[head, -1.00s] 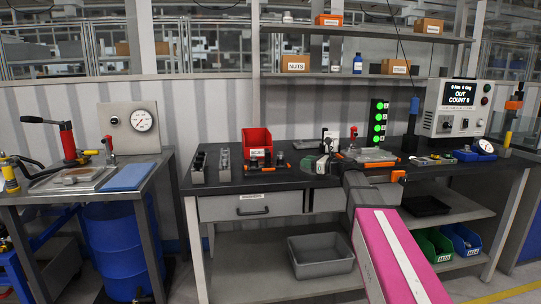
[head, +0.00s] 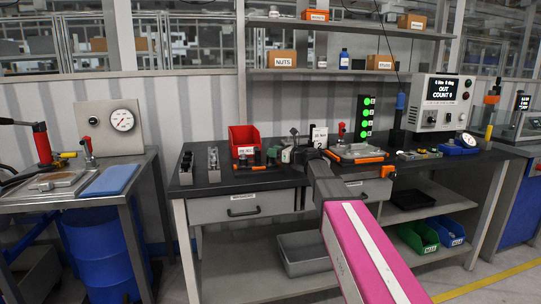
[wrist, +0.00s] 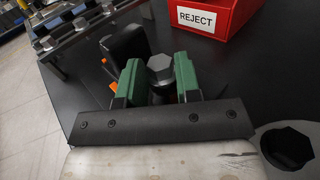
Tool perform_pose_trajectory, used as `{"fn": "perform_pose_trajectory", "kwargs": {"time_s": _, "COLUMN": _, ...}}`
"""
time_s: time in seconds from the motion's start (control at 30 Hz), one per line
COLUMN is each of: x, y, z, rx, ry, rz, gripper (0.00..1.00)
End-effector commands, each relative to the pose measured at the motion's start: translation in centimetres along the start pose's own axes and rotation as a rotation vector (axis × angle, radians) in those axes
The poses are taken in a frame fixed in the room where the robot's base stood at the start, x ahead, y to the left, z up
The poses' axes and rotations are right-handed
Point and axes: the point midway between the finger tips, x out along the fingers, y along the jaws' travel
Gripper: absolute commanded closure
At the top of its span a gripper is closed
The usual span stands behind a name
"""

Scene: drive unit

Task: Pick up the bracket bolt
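The bracket bolt is most likely the grey hex-headed bolt (wrist: 160,68) in the wrist view, seen between my fingertips. My gripper (wrist: 159,75) has green finger pads, one on each side of the bolt head. Any gap between pads and head is too small to judge, so I cannot tell whether they grip it. The bolt's lower part is hidden between the fingers. In the head view my gripper (head: 290,154) is low over the bench, just right of a black fixture with orange parts (head: 252,165). The bolt cannot be made out there.
A red REJECT bin (wrist: 205,16) stands close beyond the fingers. Racks with several bolts (wrist: 78,25) are at upper left in the wrist view. A black knob-like part (wrist: 290,145) is at lower right. A tray with orange parts (head: 356,153) lies right of my gripper.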

Motion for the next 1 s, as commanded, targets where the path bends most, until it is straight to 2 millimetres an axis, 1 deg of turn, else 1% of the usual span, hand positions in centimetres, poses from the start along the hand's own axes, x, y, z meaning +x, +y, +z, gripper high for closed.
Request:
{"fn": "perform_pose_trajectory", "kwargs": {"time_s": 0.03, "x": 0.9, "y": -0.1, "z": -0.1, "rx": 0.0, "ry": 0.0, "rz": 0.001, "gripper": 0.69}}
{"fn": "perform_pose_trajectory", "kwargs": {"time_s": 0.1, "x": 2.0, "y": -0.1, "z": -0.2, "rx": 0.0, "ry": 0.0, "rz": 0.001, "gripper": 0.69}}
{"fn": "perform_pose_trajectory", "kwargs": {"time_s": 0.23, "x": 3.6, "y": -0.1, "z": -0.2, "rx": 0.0, "ry": 0.0, "rz": 0.001, "gripper": 0.69}}
{"fn": "perform_pose_trajectory", "kwargs": {"time_s": 0.3, "x": 3.9, "y": -0.1, "z": -0.2, "rx": 0.0, "ry": 0.0, "rz": 0.0, "gripper": 0.69}}
{"fn": "perform_pose_trajectory", "kwargs": {"time_s": 0.5, "x": 3.9, "y": 0.0, "z": -0.2, "rx": 0.0, "ry": 0.0, "rz": 0.0, "gripper": 0.69}}
{"fn": "perform_pose_trajectory", "kwargs": {"time_s": 0.57, "x": 3.9, "y": 0.0, "z": -0.2, "rx": 0.0, "ry": 0.0, "rz": 0.0, "gripper": 0.88}}
{"fn": "perform_pose_trajectory", "kwargs": {"time_s": 0.6, "x": 3.9, "y": 0.0, "z": -0.2, "rx": 0.0, "ry": 0.0, "rz": 0.0, "gripper": 1.0}}
{"fn": "perform_pose_trajectory", "kwargs": {"time_s": 1.0, "x": 3.9, "y": 0.0, "z": 0.1, "rx": 0.0, "ry": -0.001, "rz": 0.0, "gripper": 1.0}}
